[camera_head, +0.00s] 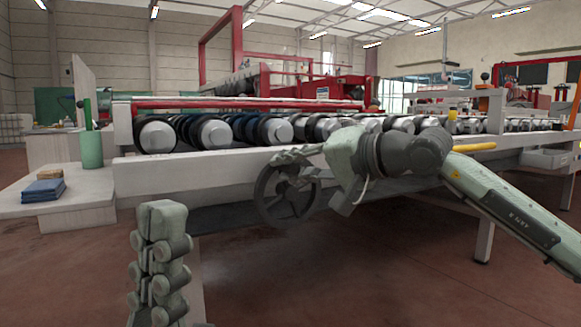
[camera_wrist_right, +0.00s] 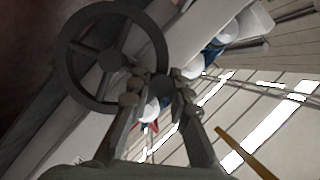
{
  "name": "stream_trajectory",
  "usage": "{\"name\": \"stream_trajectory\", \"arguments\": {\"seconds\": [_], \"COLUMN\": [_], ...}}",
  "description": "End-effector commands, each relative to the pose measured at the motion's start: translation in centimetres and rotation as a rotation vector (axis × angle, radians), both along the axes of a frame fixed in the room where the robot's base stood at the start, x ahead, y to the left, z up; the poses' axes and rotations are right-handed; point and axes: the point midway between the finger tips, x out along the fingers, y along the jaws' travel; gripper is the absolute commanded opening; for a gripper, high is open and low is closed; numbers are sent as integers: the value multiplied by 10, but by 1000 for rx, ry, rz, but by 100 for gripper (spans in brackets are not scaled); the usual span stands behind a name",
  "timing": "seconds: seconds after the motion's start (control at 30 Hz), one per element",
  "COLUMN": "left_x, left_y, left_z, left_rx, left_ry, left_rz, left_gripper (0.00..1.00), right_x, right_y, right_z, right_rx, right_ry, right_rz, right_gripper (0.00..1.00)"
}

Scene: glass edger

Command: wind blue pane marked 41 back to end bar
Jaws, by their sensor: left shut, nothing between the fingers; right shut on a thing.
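The dark spoked handwheel (camera_head: 262,205) is at the front of the roller conveyor in the head view. My right gripper (camera_head: 290,160) reaches in from the right and is shut at the wheel's upper rim. In the right wrist view the fingertips (camera_wrist_right: 157,86) are at the edge of the handwheel (camera_wrist_right: 112,58); whether they clasp the rim or a handle on it is hard to tell. My left gripper (camera_head: 158,290) is low at the left front, shut and empty, away from the wheel. I cannot make out a blue pane marked 41 or the end bar.
The conveyor's white front rail (camera_head: 200,172) carries a row of grey and blue rollers (camera_head: 157,135). At the left, a white side table (camera_head: 85,200) holds folded blue cloths (camera_head: 43,190) and a green cup (camera_head: 91,150). The floor in front is clear.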

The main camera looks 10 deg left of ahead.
Motion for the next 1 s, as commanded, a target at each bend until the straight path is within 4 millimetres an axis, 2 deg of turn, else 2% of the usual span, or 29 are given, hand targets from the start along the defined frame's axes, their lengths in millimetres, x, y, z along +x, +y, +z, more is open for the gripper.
{"name": "stream_trajectory", "arguments": {"seconds": [0.03,0.07,0.23,0.5,0.63,1.0], "left_x": [0,0,0,1,1,1], "left_y": [0,0,-1,-1,-1,-1], "left_z": [0,0,-1,-4,-4,-3], "left_rx": [0,0,0,4,3,1], "left_ry": [1,1,5,16,14,9], "left_rz": [-1,-1,-2,-4,-3,-1], "left_gripper": [0,0,0,0,0,0], "right_x": [-2,-2,-1,-1,-5,-44], "right_y": [2,2,2,0,-8,-69], "right_z": [-1,-1,-1,0,2,17], "right_rx": [1,1,0,1,1,0], "right_ry": [3,3,3,2,2,2], "right_rz": [6,6,4,2,0,-1], "right_gripper": [0,19,39,39,39,39]}}
